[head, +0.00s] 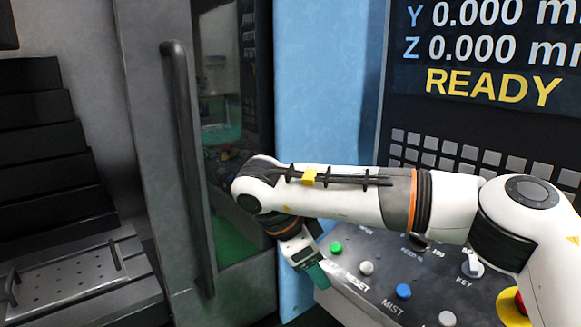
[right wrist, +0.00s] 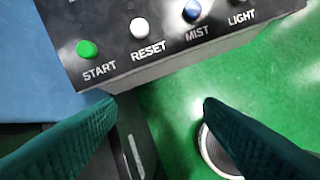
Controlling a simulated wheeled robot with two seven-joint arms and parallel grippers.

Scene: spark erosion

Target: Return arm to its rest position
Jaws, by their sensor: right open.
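My right arm reaches in from the right across the head view, bent down at its far end. My right gripper (head: 318,275) points down beside the left edge of the control panel (head: 385,285), close to the green START button (head: 336,247). In the right wrist view its two dark green fingers (right wrist: 157,105) are apart with nothing between them. Past the fingertips is the panel's front edge, with the START button (right wrist: 87,49) above them and the green floor below. My left gripper is not in view.
A white RESET button (head: 366,268), a blue MIST button (head: 403,291) and a KEY switch (head: 472,265) are on the panel. A machine door with a vertical handle (head: 187,160) stands left. The screen (head: 490,45) reads READY.

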